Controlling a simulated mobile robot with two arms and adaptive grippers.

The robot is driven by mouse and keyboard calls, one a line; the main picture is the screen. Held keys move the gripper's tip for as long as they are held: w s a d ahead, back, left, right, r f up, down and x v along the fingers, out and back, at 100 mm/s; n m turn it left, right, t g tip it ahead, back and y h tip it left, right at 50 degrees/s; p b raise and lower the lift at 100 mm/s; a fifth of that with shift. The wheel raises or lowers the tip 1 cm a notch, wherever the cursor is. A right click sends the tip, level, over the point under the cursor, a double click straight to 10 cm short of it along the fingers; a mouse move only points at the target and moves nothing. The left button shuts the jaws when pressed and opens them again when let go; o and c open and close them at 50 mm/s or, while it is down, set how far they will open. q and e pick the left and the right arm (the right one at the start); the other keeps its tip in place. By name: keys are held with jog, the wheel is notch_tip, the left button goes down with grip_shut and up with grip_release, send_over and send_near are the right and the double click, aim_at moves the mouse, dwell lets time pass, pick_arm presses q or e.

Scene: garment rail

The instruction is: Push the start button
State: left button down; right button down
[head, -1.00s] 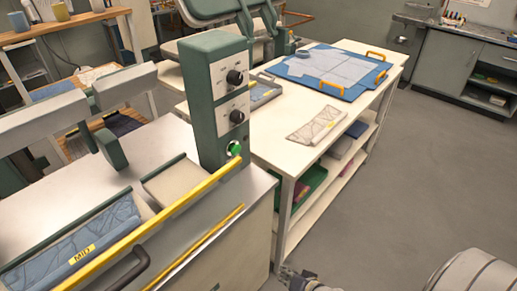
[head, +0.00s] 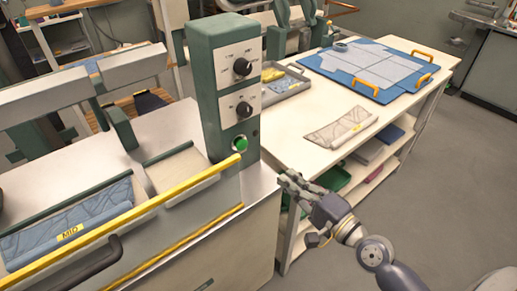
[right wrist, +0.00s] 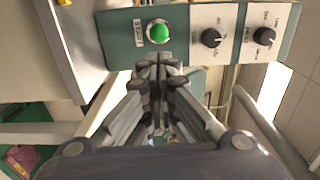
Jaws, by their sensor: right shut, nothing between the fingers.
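The green start button (head: 240,144) sits low on the front of a green control column (head: 211,115), below two black knobs. In the right wrist view the button (right wrist: 158,32) is just beyond the fingertips, on a panel turned sideways. My right gripper (head: 284,180) is shut and empty, right of and a little below the button in the head view. In the right wrist view its closed fingertips (right wrist: 160,62) point at the button, and a gap seems to remain between them. My left gripper is not in view.
A yellow bar (head: 130,221) runs along the machine's front, ending near the button. A white table (head: 298,127) stands behind my right gripper, with a folded grey cloth (head: 341,126), a grey tray (head: 284,88) and a blue board (head: 372,70). Open floor lies at the right.

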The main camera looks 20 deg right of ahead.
jog(key=p, duration=0.4)
send_near(248, 144)
jog(key=x, duration=0.5)
jog(key=shift+w+a, duration=0.1)
jog(key=shift+w, duration=0.25)
jog(key=shift+w+a+f, duration=0.1)
jog(key=shift+w+a, duration=0.15)
jog(key=shift+w, duration=0.35)
